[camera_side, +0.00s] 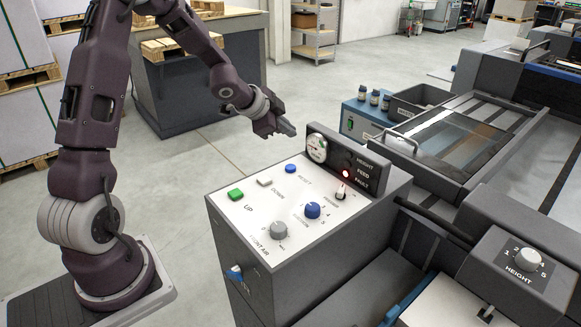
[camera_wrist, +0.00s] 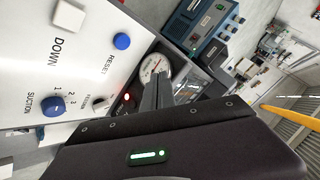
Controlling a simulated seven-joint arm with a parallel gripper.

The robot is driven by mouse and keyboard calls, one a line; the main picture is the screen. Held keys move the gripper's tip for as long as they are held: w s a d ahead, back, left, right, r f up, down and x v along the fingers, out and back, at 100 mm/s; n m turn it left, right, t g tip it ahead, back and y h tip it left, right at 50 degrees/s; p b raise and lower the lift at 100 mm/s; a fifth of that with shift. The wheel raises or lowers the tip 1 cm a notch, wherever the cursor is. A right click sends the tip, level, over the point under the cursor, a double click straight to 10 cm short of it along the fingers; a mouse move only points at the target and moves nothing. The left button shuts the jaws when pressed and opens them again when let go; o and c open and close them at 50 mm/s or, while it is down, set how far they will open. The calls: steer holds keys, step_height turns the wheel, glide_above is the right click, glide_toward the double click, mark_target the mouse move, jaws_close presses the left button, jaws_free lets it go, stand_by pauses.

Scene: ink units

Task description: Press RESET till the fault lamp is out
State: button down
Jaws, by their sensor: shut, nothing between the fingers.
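The blue RESET button (camera_side: 291,168) is on the white top panel of the control box, near its back edge. It also shows in the wrist view (camera_wrist: 122,41), beside its RESET label. The red fault lamp (camera_side: 346,173) is lit on the dark upright panel, next to the word FAULT; it glows red in the wrist view too (camera_wrist: 127,97). My gripper (camera_side: 290,130) is shut and empty. It is in the air behind and above the box, apart from the RESET button. In the wrist view its fingers (camera_wrist: 157,92) point toward the round gauge.
The panel also has a green UP button (camera_side: 236,195), a white DOWN button (camera_side: 265,181), a blue suction knob (camera_side: 312,210), a grey front air knob (camera_side: 279,231) and a small switch (camera_side: 341,191). A round gauge (camera_side: 317,148) is on the upright panel.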

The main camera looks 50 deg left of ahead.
mark_target(288, 168)
step_height(288, 168, down, 8)
steer(key=shift+f, duration=0.1)
stand_by(0.4)
stand_by(1.9)
steer(key=shift+f, duration=0.4)
steer(key=shift+f, duration=0.4)
stand_by(0.4)
steer(key=shift+r, duration=0.85)
steer(key=shift+r, duration=2.5)
